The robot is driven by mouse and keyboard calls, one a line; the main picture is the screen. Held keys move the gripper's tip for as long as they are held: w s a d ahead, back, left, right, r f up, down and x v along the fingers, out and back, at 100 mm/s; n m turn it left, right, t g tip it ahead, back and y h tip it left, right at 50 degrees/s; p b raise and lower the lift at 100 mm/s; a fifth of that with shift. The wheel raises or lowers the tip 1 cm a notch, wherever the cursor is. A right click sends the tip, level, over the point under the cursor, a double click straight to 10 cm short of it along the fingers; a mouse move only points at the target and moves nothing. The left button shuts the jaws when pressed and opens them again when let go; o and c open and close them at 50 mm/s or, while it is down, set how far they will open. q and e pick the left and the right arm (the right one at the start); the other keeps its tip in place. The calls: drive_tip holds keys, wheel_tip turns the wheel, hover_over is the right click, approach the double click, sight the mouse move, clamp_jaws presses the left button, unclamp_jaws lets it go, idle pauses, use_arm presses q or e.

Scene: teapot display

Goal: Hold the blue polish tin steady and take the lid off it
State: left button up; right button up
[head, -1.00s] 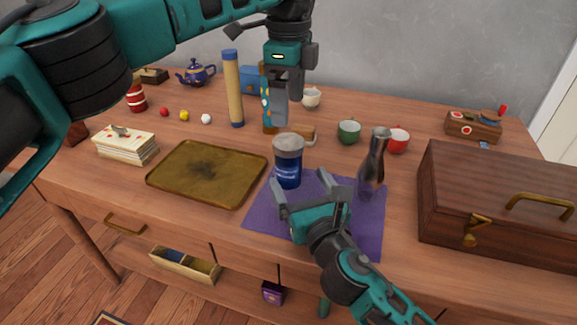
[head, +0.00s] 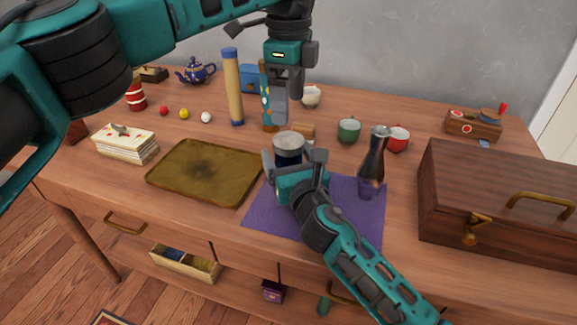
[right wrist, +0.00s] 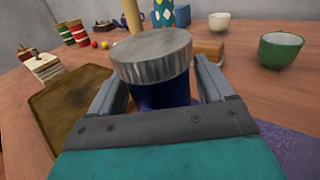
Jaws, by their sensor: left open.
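The blue polish tin (head: 288,160) stands upright on the purple mat (head: 262,215), its silvery lid (head: 288,141) on top. In the right wrist view the lid (right wrist: 152,58) covers the tin's upper part, with the blue body (right wrist: 160,95) below. My right gripper (head: 293,160) is open, its fingers on either side of the tin body; a gap shows at the right finger. It hides the tin's lower front in the head view. My left gripper (head: 280,120) is open and empty, pointing down above and behind the lid.
A patterned tube and a brown block are close behind. A wooden chest (head: 500,200) fills the right side; green (head: 349,131) and red cups stand behind.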

sight(289, 140)
clamp_jaws()
use_arm(q)
drive_tip(key=m, duration=0.6)
drive_tip(key=shift+m, duration=0.3)
drive_tip(key=m, duration=0.5)
drive_tip(key=shift+m, duration=0.3)
drive_tip(key=m, duration=0.5)
drive_tip(key=shift+m, duration=0.3)
drive_tip(key=m, duration=0.5)
drive_tip(key=shift+m, duration=0.3)
drive_tip(key=m, duration=0.3)
drive_tip(key=shift+m, duration=0.3)
drive_tip(key=m, duration=0.3)
drive_tip(key=shift+m, duration=0.4)
drive_tip(key=m, duration=0.5)
drive_tip(key=shift+m, duration=0.3)
drive_tip(key=m, duration=0.5)
drive_tip(key=shift+m, duration=0.3)
drive_tip(key=m, duration=0.3)
drive_tip(key=shift+m, duration=0.3)
drive_tip(key=m, duration=0.3)
drive_tip(key=shift+m, duration=0.3)
drive_tip(key=shift+f, duration=4)
